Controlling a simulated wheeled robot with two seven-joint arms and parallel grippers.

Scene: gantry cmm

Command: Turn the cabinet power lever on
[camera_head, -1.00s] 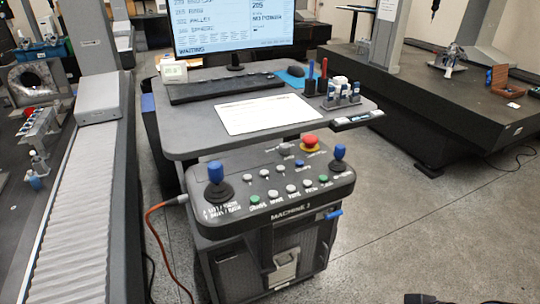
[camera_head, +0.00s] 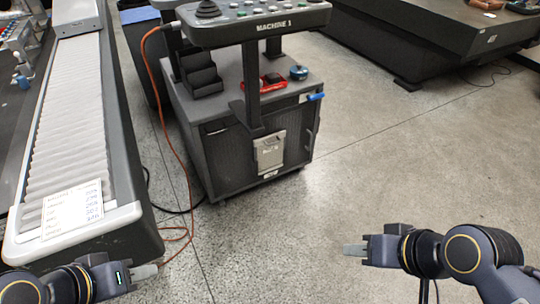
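The dark grey cabinet (camera_head: 225,158) stands under the control console in the upper middle. A light grey box (camera_head: 269,153) is on its front below a dark post; it may carry the power lever, but I cannot make out a lever or its position. A small blue handle (camera_head: 316,97) sticks out at the cabinet's upper right edge. My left gripper (camera_head: 146,272) is at the lower left, well below and left of the cabinet. My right gripper (camera_head: 355,250) is at the lower right, pointing left, apart from the cabinet. Both are seen from the side, with no object visible in them.
The console (camera_head: 250,25) overhangs the cabinet. A red item (camera_head: 272,80) and a blue-topped round item (camera_head: 298,73) sit on the cabinet top. An orange cable (camera_head: 165,125) trails to the floor. A ribbed machine bed (camera_head: 65,120) stands left. Floor in front is clear.

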